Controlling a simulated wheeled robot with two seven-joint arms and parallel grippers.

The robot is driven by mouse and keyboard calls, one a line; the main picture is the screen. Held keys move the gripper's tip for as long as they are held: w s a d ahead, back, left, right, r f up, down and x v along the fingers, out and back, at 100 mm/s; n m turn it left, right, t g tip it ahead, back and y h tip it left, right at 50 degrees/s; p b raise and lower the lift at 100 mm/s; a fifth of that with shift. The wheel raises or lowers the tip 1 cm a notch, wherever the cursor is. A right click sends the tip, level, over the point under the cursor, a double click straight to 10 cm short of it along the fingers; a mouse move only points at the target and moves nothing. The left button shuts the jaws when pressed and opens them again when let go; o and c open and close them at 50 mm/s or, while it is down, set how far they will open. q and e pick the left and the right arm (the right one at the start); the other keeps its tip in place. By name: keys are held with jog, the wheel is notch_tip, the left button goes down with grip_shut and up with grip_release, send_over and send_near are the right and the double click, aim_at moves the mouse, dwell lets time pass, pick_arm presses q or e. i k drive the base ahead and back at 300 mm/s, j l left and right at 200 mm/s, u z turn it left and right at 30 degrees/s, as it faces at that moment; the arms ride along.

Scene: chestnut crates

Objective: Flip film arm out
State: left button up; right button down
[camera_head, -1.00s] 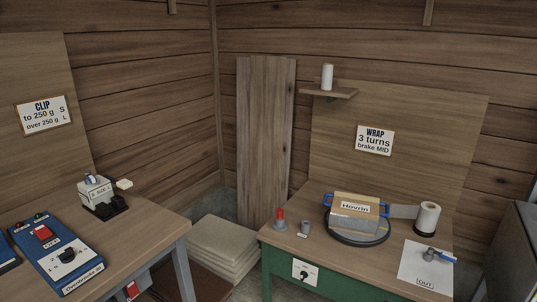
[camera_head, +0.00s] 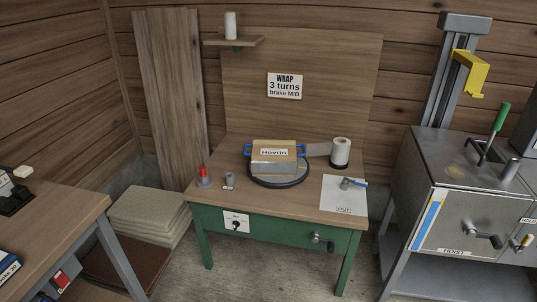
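A film roll (camera_head: 340,152) stands upright at the back right of the green wrapping table (camera_head: 287,205). A strip of film (camera_head: 318,149) runs from it to the crate (camera_head: 273,152) labelled "Hovilin", which sits on a dark round turntable (camera_head: 279,181). A small grey post with a blue-tipped arm (camera_head: 353,183) stands on the white "OUT" sheet (camera_head: 343,202), at the table's right side. Whether this is the film arm I cannot tell for sure. Neither of my grippers is in view.
A red-topped piece (camera_head: 203,177) and a grey cylinder (camera_head: 229,174) stand on the table's left. A crank (camera_head: 318,238) sticks out of its front. The grey hoist bench (camera_head: 460,190) stands right, another table (camera_head: 50,226) left.

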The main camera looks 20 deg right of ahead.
aim_at(346, 180)
jog(key=i+l+z, duration=0.25)
jog(key=i+l, duration=0.3)
jog(key=i+l+z, duration=0.25)
jog(key=i+l, duration=0.35)
